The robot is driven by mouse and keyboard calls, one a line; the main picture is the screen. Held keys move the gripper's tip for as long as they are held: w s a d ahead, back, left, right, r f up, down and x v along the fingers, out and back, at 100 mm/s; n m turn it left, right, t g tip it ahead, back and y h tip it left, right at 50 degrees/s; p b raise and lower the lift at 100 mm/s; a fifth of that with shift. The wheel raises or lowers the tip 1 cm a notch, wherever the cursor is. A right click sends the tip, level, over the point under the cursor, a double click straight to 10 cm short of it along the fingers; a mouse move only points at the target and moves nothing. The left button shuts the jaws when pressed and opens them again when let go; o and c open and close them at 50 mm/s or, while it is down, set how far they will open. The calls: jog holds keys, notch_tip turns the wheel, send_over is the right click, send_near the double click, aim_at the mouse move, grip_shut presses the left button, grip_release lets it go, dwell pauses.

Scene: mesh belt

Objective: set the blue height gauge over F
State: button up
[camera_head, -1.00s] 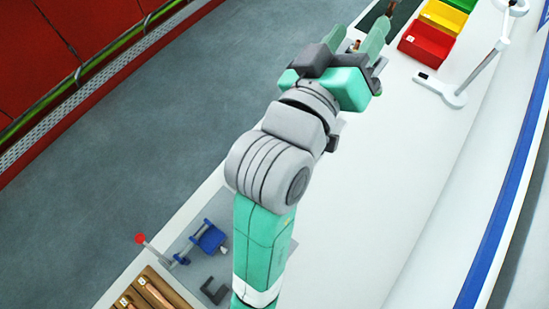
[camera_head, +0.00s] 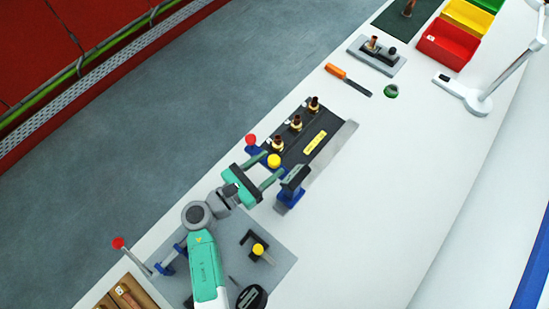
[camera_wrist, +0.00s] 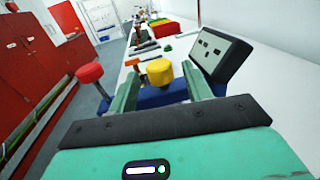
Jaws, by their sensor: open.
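The blue height gauge (camera_head: 290,196) stands at the near end of a black fixture strip (camera_head: 322,120), with a dark box-like head at its right. A yellow knob (camera_head: 274,160) and a red ball (camera_head: 250,139) show beside it. In the wrist view the yellow knob (camera_wrist: 159,71) and blue body (camera_wrist: 163,96) lie between my finger tips, with the dark head (camera_wrist: 221,55) at right and the red ball (camera_wrist: 89,73) at left. My gripper (camera_head: 268,174) is open, its fingers on either side of the knob; contact cannot be told. I cannot read which label is F.
Several brass fittings (camera_head: 296,123) stand along the strip. A grey plate (camera_head: 282,262) near my arm holds a dark bracket (camera_head: 257,251) and blue blocks. An orange-handled tool (camera_head: 338,72), green ring (camera_head: 391,91), red bin (camera_head: 447,46) and lamp base (camera_head: 462,96) lie farther off. The right bench is clear.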

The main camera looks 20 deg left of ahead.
jog(key=shift+x, duration=1.45)
jog(key=shift+c, duration=0.4)
grip_shut()
jog(key=a+b+x, duration=0.1)
jog(key=b+x, duration=0.2)
jog(key=x, duration=0.7)
jog(key=shift+w+a, duration=0.15)
jog(key=shift+w, duration=0.6)
jog(key=shift+f, duration=0.1)
jog(key=shift+o, duration=0.4)
grip_release()
jog(key=shift+s, duration=0.1)
